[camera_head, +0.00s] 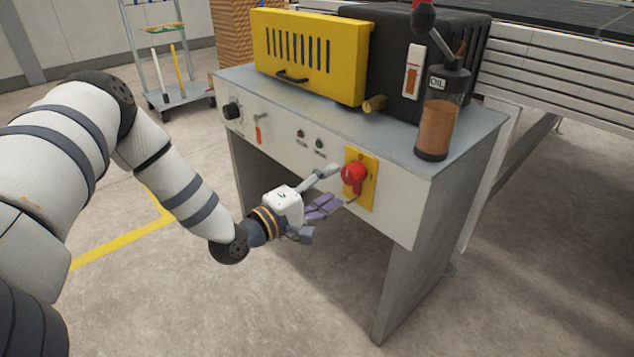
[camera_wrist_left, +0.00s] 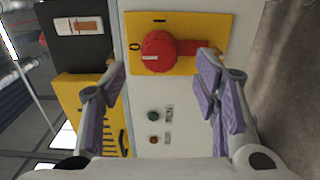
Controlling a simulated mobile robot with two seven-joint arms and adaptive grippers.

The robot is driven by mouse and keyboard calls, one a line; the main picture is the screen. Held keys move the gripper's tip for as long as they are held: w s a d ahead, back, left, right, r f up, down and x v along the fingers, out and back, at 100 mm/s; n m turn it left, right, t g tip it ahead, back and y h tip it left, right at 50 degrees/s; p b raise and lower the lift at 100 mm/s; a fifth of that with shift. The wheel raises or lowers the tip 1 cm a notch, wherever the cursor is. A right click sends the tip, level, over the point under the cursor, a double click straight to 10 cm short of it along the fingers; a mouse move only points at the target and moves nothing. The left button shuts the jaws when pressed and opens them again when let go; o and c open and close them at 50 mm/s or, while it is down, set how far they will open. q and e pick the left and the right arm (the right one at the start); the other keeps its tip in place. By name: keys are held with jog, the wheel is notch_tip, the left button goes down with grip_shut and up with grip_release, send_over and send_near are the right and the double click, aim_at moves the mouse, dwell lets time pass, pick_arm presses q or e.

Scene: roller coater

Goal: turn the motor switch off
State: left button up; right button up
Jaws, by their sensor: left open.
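The motor switch is a red rotary knob (camera_head: 353,173) on a yellow plate (camera_head: 368,192) on the machine's front panel. In the left wrist view the red knob (camera_wrist_left: 158,52) has its bar pointing right, opposite the "0" mark; an "I" mark sits above the knob. My left gripper (camera_head: 332,188) is open at the switch, its purple-padded fingers spread. In the left wrist view the left gripper (camera_wrist_left: 165,85) frames the panel, and the right finger's tip is close to the bar's end; contact cannot be told. My right gripper is not in view.
Two small indicator buttons (camera_head: 310,139), an orange lever (camera_head: 258,134) and a black knob (camera_head: 231,110) are on the same panel. An oil bottle (camera_head: 436,128), yellow box (camera_head: 308,52) and black housing (camera_head: 392,70) stand on top. The floor in front is clear.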

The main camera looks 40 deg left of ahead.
pick_arm(q)
jog(key=s, duration=0.5)
jog(key=shift+s+a, duration=0.15)
jog(key=shift+s, duration=0.1)
